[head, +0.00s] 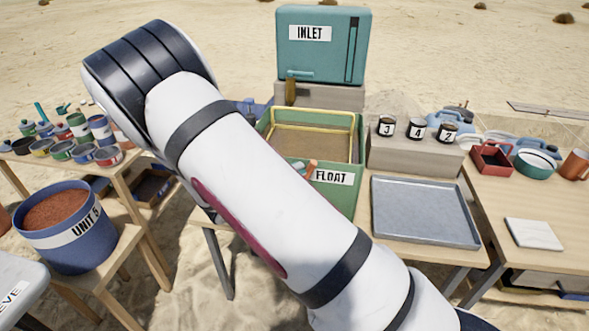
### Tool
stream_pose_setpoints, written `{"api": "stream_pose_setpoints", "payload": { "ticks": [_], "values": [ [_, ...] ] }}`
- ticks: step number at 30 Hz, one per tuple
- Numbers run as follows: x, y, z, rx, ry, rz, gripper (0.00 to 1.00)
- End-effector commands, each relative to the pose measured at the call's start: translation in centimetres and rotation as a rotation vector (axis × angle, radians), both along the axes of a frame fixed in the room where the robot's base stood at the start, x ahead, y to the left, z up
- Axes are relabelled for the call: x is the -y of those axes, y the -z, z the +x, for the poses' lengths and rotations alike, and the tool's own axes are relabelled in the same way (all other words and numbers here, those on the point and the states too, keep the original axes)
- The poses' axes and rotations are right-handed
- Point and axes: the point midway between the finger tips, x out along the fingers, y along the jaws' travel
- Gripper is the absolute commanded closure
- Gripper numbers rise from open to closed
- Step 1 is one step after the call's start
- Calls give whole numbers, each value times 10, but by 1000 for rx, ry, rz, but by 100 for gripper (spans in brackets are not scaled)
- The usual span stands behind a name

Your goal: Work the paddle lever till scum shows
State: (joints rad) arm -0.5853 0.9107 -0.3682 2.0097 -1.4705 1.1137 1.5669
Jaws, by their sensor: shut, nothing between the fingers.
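A green tank labelled FLOAT (335,195) with a yellow inner rim stands on the middle table, partly behind my arm. Its brownish contents (325,143) look plain, and I cannot make out any scum. A teal box labelled INLET (322,62) stands on a grey block behind it. A small brown upright piece (290,92) shows in front of that block; I cannot tell if it is the paddle lever. A small reddish piece (312,167) shows at the tank's front edge, partly cut off by my arm. My gripper is out of view.
A grey metal tray (424,181) lies right of the tank. Numbered jars (416,128) stand on a block behind it. The right table holds a red bin (480,169) and a white slab (534,234). A blue UNIT 5 bucket (73,258) stands left.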

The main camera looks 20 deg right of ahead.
Motion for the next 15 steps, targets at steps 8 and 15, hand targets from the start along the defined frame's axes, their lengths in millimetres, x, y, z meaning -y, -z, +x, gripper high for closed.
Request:
{"api": "stream_pose_setpoints", "payload": {
  "ticks": [8,15],
  "values": [
    [-6,-5,7,3,2,2,100],
    [-38,-19,14,1,3,2,100]
  ]
}}
